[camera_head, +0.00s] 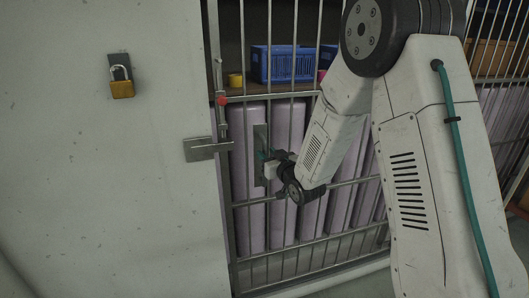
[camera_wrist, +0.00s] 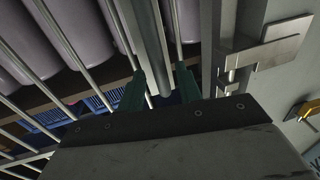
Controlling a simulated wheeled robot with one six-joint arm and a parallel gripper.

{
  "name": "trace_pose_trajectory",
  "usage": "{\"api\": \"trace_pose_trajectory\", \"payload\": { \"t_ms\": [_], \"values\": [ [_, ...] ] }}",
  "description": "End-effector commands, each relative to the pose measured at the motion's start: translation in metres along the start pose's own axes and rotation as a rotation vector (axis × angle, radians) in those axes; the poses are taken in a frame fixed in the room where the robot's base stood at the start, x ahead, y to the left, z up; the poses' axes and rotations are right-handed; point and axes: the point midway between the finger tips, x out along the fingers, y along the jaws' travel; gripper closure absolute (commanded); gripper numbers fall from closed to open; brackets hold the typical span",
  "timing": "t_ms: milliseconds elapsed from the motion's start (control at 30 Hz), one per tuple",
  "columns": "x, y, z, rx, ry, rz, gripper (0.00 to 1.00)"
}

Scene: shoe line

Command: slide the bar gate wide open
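The bar gate (camera_head: 296,130) is a frame of upright metal bars with cross rails. Its left edge stands close against the pale wall panel. An upright metal handle plate (camera_head: 260,138) is on the gate near that edge. My gripper (camera_head: 267,160) is at the handle, partly hidden by its own wrist. In the wrist view, the two green fingers of my gripper (camera_wrist: 160,88) stand apart on either side of the grey handle bar (camera_wrist: 150,45). A gap shows beside the bar, so they do not look clamped. A metal latch plate (camera_head: 205,149) reaches from the wall to the gate edge; it also shows in the wrist view (camera_wrist: 270,50).
A brass padlock (camera_head: 122,86) hangs on the wall panel (camera_head: 90,190). A red knob (camera_head: 222,101) sits on the gate's edge post. Behind the bars are lilac rolls (camera_head: 251,225), a blue crate (camera_head: 281,64) and a yellow cup (camera_head: 235,80). My arm covers much of the right side.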

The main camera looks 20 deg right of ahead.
Motion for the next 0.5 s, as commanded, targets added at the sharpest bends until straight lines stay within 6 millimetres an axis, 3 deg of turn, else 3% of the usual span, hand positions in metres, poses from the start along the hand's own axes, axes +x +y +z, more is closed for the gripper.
{"api": "trace_pose_trajectory", "payload": {
  "t_ms": [200,500],
  "values": [
    [0.022,0.0,0.0,0.0,0.0,0.0,0.65],
    [0.025,0.0,0.0,0.0,0.0,0.001,0.65]
  ]
}}
